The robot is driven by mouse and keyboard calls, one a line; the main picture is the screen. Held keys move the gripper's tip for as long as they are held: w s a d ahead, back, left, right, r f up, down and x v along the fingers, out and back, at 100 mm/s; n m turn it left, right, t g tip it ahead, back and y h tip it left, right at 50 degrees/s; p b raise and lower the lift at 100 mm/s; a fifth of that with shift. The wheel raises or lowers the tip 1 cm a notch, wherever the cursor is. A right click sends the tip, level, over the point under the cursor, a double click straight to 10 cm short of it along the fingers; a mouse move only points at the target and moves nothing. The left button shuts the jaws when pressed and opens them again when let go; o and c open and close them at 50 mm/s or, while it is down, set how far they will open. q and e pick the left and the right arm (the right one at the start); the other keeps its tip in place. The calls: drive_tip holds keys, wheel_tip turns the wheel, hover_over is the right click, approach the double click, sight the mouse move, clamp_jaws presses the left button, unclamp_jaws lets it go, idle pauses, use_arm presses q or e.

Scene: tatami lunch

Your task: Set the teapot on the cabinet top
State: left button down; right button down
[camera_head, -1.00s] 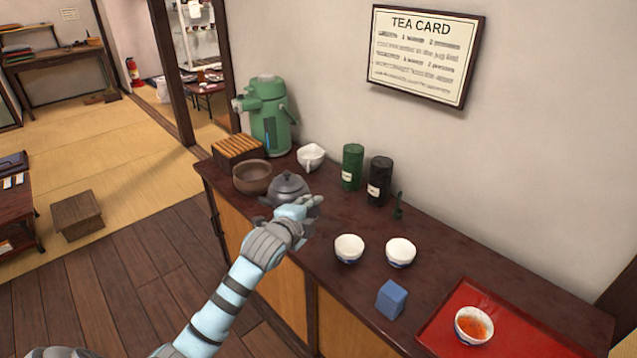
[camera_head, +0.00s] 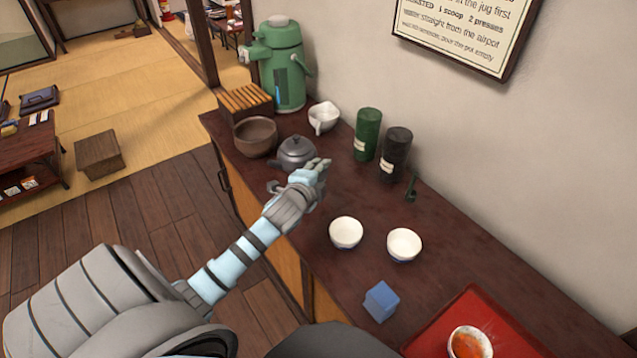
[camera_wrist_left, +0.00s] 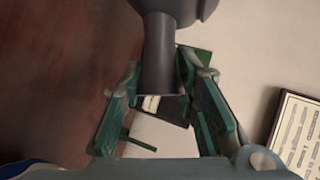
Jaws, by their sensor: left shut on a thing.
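The dark grey teapot (camera_head: 296,151) is at the cabinet top, behind my left gripper in the head view. My left gripper (camera_head: 318,172) is shut on its handle. In the left wrist view the grey handle (camera_wrist_left: 159,60) runs between the two green finger pads of the left gripper (camera_wrist_left: 165,110), and part of the pot's body shows at the top. The cabinet top (camera_head: 345,190) is dark reddish wood. I cannot tell whether the pot's base touches it. My right gripper is not in view.
A brown bowl (camera_head: 256,137), white jug (camera_head: 323,117) and green air pot (camera_head: 284,68) stand behind. Green (camera_head: 367,134) and black canisters (camera_head: 394,155) stand right. Two white cups (camera_head: 346,233) (camera_head: 404,245), a blue block (camera_head: 381,302) and a red tray (camera_head: 430,338) are nearer.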

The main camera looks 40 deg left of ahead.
use_arm(q)
wheel_tip(320, 180, down, 6)
drive_tip(key=shift+r+b, duration=0.1)
drive_tip(key=shift+b, duration=0.95)
drive_tip(key=c, duration=1.2)
unclamp_jaws()
drive_tip(key=shift+c, duration=0.2)
drive_tip(key=shift+s+d+r, duration=0.15)
drive_tip(key=shift+s, duration=0.1)
drive_tip(key=p+v, duration=0.3)
drive_tip(key=v, duration=0.8)
